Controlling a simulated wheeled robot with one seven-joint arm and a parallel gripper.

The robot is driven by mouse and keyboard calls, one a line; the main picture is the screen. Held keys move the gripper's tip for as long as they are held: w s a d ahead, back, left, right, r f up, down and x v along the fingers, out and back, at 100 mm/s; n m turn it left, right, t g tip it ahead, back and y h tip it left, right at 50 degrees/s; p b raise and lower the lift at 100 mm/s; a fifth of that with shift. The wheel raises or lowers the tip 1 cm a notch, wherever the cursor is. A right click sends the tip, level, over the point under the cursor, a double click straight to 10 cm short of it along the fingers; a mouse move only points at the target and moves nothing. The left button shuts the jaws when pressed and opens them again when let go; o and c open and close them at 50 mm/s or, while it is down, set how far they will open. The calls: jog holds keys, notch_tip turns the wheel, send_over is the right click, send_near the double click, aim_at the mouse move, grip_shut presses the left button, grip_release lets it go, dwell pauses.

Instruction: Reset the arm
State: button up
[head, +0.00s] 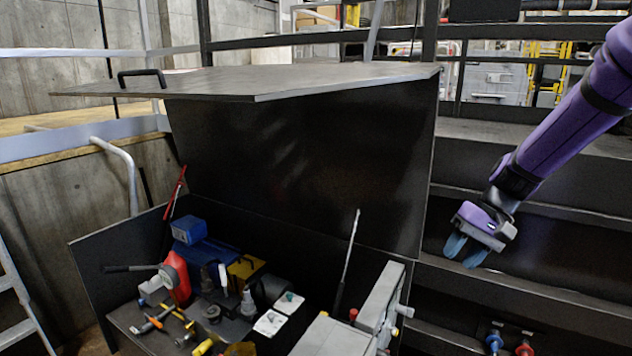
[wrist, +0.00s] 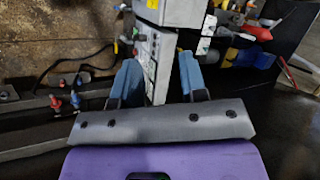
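My purple arm comes in from the upper right in the head view, and my gripper (head: 466,250) hangs at its end, right of the open box and in front of the dark steps. In the wrist view my gripper (wrist: 158,84) shows two blue fingers set apart with a gap between them. Nothing is held between the fingers. A grey control box (wrist: 150,55) with labels shows beyond the gap, apart from the fingers.
A dark metal box with its lid (head: 260,82) raised stands at centre left. Tools, a red container (head: 177,275) and a blue box (head: 188,231) lie inside. A grey cabinet (head: 380,300) stands at its right front. Blue (head: 494,342) and red (head: 525,348) fittings sit low at right.

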jog(key=s+r+t+h, duration=0.2)
jog(key=s+r, duration=0.5)
jog(key=s, duration=0.5)
jog(key=s+d+r+n+t+h, duration=0.1)
jog(key=s+r+t+h, duration=0.2)
jog(key=s+r, duration=0.5)
jog(key=s+t, duration=0.1)
jog(key=s, duration=0.2)
jog(key=shift+s+r+n+h, duration=0.3)
jog(key=shift+s, duration=0.1)
dwell(0.6)
